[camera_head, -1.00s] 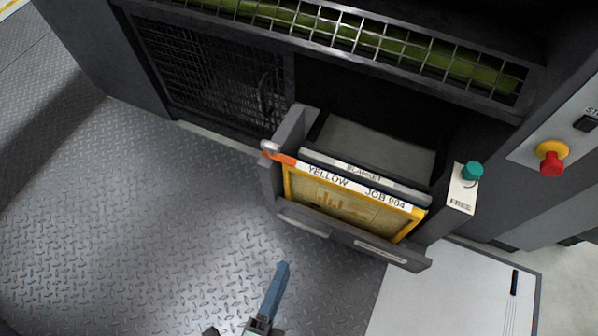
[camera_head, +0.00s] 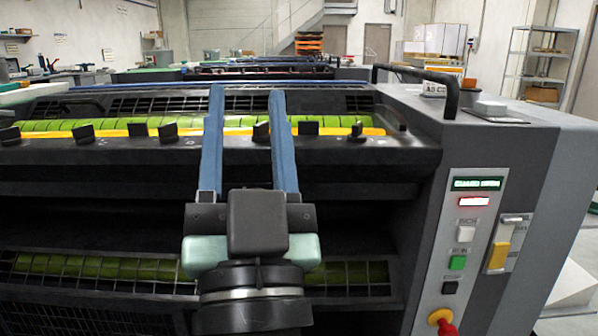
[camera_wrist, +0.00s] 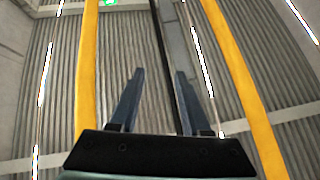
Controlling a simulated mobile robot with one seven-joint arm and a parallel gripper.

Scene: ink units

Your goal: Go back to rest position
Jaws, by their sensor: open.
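My gripper (camera_head: 246,92) is in the middle of the head view, raised in front of the press (camera_head: 400,165). Its two long blue fingers point up and are spread apart, with nothing between them. In the wrist view the gripper (camera_wrist: 158,75) is also open and empty, facing the corrugated ceiling (camera_wrist: 150,50). The lower drawer with the yellow-framed plate, seen a second ago, is out of the head view now.
A control panel (camera_head: 470,240) with several buttons and a red stop knob (camera_head: 441,319) is on the press's right side. A black handle (camera_head: 420,75) stands on top. Black keys (camera_head: 168,131) line the yellow strip. Shelving (camera_head: 540,65) stands far right.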

